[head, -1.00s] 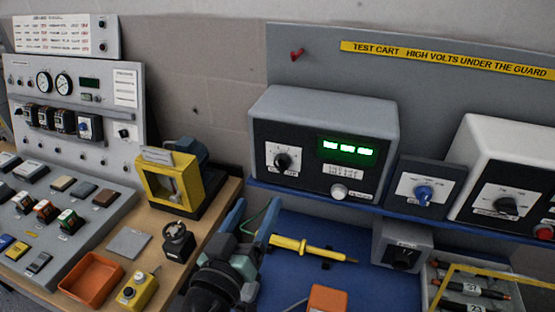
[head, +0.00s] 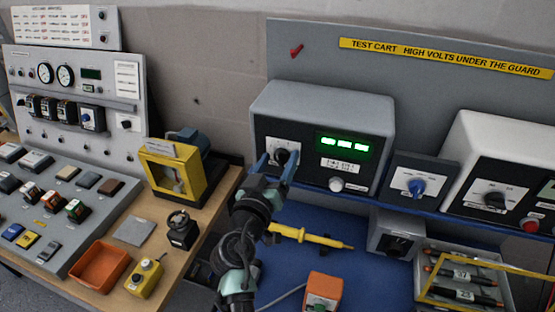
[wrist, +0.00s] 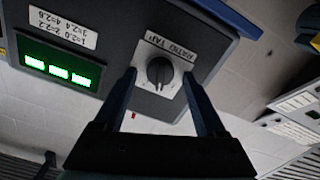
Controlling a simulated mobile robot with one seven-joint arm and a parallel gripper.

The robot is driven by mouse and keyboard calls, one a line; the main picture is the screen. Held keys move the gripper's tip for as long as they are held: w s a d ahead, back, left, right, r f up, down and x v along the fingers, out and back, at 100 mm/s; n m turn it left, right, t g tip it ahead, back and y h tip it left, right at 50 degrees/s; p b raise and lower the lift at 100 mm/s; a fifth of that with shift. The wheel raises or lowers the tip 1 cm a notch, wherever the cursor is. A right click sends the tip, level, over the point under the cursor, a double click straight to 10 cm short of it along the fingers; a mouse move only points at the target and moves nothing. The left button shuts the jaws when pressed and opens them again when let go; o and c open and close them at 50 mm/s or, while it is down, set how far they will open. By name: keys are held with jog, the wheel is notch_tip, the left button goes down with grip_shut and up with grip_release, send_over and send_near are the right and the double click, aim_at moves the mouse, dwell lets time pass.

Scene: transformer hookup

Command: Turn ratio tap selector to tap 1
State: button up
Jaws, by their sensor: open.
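The ratio tap selector is a black rotary knob on a white square plate at the left of the grey instrument box (head: 330,110). In the wrist view the knob (wrist: 160,71) and its plate lettered "RATIO TAP" (wrist: 178,46) appear upside down. My gripper (head: 275,165) is open in front of the selector in the head view. In the wrist view the blue fingers (wrist: 159,80) stand one on each side of the knob. I cannot tell whether they touch it. The arm partly hides the selector plate in the head view.
A green lit display (head: 345,144) and a pale knob (head: 336,184) sit right of the selector. A blue knob box (head: 418,187) stands to the right. A yellow probe (head: 310,237) lies on the blue cart top below. A yellow guarded unit (head: 172,172) stands left.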

grip_shut()
dwell(0.3)
jog(key=n+b, duration=0.1)
jog(key=n, duration=0.2)
jog(key=shift+a+f, duration=0.1)
jog(key=shift+n+b, duration=0.45)
jog(key=shift+n, duration=2.05)
grip_release()
